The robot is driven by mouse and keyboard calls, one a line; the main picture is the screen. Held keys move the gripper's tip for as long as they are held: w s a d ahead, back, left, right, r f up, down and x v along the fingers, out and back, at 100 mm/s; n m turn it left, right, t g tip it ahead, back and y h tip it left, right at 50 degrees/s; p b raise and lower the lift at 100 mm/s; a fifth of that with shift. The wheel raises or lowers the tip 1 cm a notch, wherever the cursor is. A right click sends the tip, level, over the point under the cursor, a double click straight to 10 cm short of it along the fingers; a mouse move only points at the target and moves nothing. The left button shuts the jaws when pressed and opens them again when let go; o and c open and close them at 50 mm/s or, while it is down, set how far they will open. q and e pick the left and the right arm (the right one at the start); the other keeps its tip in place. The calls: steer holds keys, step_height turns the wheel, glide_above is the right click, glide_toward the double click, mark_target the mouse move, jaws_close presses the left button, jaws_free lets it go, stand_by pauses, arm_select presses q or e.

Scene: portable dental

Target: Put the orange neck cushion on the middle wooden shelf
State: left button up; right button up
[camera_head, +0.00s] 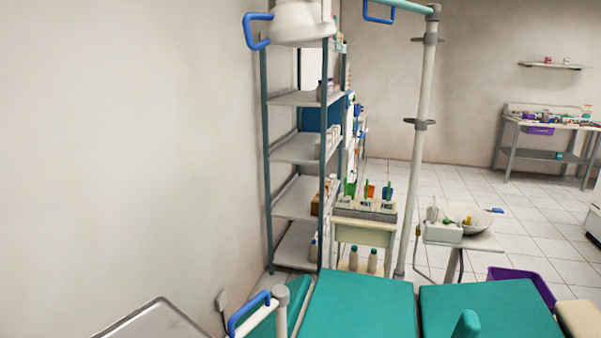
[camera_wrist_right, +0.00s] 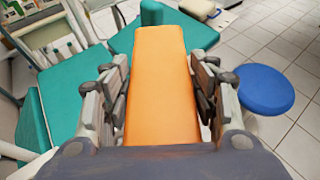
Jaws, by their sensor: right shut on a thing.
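The orange neck cushion (camera_wrist_right: 163,70) is in the right wrist view, long and flat, pointing away from my wrist. My right gripper (camera_wrist_right: 160,100) has its fingers on both sides of it and is shut on it. The cushion is above the teal dental chair (camera_wrist_right: 78,88). The head view shows neither gripper nor the cushion. A tall metal rack with several pale grey shelves (camera_head: 297,149) stands by the left wall in the head view. A small wall shelf (camera_head: 551,66) hangs at the far right. I cannot tell which is the middle wooden shelf.
The teal chair (camera_head: 358,306) fills the bottom of the head view. A trolley (camera_head: 362,233) with bottles and tools stands beside the rack. A pole (camera_head: 423,130) rises behind the chair. A purple bin (camera_head: 522,277) and a blue stool (camera_wrist_right: 264,89) stand on the tiled floor.

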steer(key=shift+w+r+n+t+y, duration=0.2)
steer(key=shift+n+t+y, duration=0.2)
steer(key=shift+n+t, duration=0.15)
steer(key=shift+w+r+n+t+y, duration=0.15)
steer(key=shift+n+t+y, duration=0.3)
steer(key=shift+n, duration=0.1)
steer(key=shift+s+f+n+t+y, duration=0.1)
steer(key=shift+n+t+y, duration=0.3)
steer(key=shift+n+y, duration=0.2)
steer(key=shift+s+f+n+t+y, duration=0.2)
steer(key=shift+s+n+t+y, duration=0.1)
steer(key=shift+n+y, duration=0.2)
steer(key=shift+a+f, duration=0.1)
steer(key=shift+a, duration=0.15)
steer(key=shift+d, duration=0.25)
steer(key=shift+w, duration=0.1)
